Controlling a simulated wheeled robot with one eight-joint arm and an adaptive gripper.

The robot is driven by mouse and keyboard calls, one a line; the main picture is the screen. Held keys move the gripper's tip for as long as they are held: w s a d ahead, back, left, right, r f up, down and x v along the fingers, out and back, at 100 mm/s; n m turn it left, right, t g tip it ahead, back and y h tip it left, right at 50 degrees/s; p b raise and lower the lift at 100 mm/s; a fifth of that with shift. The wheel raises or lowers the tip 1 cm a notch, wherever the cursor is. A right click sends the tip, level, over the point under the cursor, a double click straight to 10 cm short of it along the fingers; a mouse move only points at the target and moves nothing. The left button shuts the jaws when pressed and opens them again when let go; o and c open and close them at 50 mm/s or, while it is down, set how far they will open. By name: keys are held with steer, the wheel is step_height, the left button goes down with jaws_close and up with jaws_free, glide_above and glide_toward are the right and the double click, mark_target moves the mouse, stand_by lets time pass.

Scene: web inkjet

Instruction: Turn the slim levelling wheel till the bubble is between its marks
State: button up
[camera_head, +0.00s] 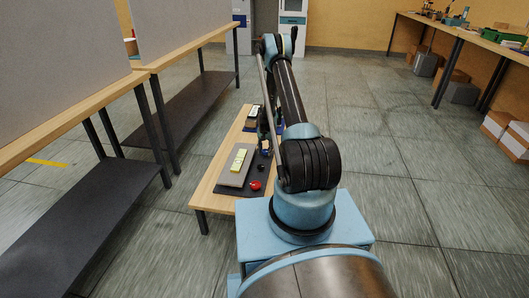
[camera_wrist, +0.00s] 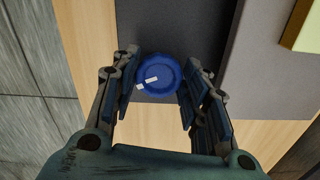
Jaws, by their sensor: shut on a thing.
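A round blue wheel (camera_wrist: 158,73) with a raised rim and white marks on its face is in the wrist view, above a dark mat. My gripper (camera_wrist: 160,80) has one finger on each side of the wheel and is shut on it; the fingers hide parts of its sides. In the head view my gripper (camera_head: 264,142) is small and partly behind my arm, low over the bench. A pale yellow-green piece (camera_head: 239,160) lies on a grey plate on the bench. I cannot make out a bubble or its marks in either view.
The low wooden bench (camera_head: 204,191) carries a dark mat, a red knob (camera_head: 255,186), a small black knob (camera_head: 261,166) and a dark box with a pale top (camera_head: 253,113). A grey raised block (camera_wrist: 262,60) stands close to the right of my fingers. Open floor lies to the right.

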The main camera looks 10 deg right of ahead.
mark_target(266, 151)
steer(key=n, duration=0.4)
steer(key=shift+w+n, duration=0.1)
steer(key=shift+n, duration=0.2)
steer(key=shift+d+n, duration=0.1)
steer(key=shift+n, duration=2.4)
steer(key=o, duration=1.1)
step_height(266, 151, up, 12)
steer(key=shift+f, duration=0.1)
